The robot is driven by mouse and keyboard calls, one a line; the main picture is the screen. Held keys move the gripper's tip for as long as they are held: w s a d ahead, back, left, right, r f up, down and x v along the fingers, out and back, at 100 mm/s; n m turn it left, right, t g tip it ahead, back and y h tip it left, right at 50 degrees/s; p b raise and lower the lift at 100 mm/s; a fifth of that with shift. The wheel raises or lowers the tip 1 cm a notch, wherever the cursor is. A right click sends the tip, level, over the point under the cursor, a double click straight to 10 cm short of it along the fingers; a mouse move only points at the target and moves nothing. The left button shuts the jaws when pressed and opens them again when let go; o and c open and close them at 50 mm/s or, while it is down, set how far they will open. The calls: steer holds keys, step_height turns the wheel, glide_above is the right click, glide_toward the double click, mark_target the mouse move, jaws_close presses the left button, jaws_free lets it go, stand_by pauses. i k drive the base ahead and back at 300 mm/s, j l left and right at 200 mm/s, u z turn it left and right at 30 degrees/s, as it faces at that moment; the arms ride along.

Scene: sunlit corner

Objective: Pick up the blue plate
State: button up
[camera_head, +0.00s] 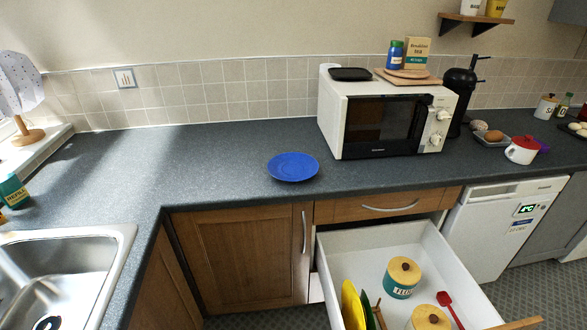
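The blue plate (293,167) lies flat on the dark grey countertop (225,155), left of the microwave and close to the counter's front edge. Nothing covers it. My gripper does not show in the head view.
A white microwave (338,113) stands right of the plate. Below it, an open white drawer (345,247) juts out, holding a flour canister (401,279), a yellow plate (353,304) and a red utensil (447,300). A steel sink (75,262) is at left. The counter left of the plate is clear.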

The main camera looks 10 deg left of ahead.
mark_target(288, 166)
steer(key=i+l+u, duration=0.2)
steer(key=i, duration=0.4)
steer(key=i+l+u, duration=0.25)
steer(key=i+l, duration=0.3)
